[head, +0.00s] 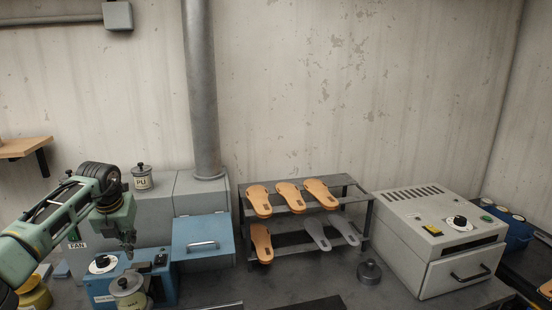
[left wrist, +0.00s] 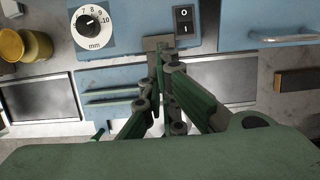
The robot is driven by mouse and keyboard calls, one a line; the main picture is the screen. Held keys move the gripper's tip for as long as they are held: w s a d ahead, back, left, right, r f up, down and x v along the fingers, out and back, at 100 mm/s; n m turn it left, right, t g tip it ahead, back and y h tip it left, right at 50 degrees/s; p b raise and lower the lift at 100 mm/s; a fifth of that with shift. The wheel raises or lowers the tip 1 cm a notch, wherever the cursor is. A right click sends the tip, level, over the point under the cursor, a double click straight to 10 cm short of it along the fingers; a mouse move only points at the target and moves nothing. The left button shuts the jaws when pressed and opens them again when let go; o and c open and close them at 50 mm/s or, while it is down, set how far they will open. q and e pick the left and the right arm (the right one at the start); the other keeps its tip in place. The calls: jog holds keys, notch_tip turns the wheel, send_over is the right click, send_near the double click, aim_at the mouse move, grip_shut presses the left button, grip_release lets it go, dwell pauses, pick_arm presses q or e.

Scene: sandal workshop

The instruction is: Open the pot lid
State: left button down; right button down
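A second grey lidded pot (head: 141,177), marked PU, stands closed on the grey cabinet. I cannot tell which pot the task means. Neither grey pot shows clearly in that view. My right gripper is not in view.
The blue machine (head: 103,285) has a dial and a switch. A yellow pot (head: 34,296) stands at the far left. A metal rack (head: 304,217) holds several soles. A round dark weight (head: 369,272) and a grey oven (head: 433,237) stand right. The bench's middle front is fairly clear.

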pick_arm(q)
jog(key=shift+w+a+f, duration=0.15)
jog(key=shift+w+f, duration=0.2)
jog(key=shift+w, duration=0.35)
jog(key=c, duration=2.5)
grip_release()
jog(key=shift+c, duration=0.2)
jog(key=o, duration=1.8)
jog(key=shift+r+p, duration=0.1)
jog(key=shift+p, duration=0.2)
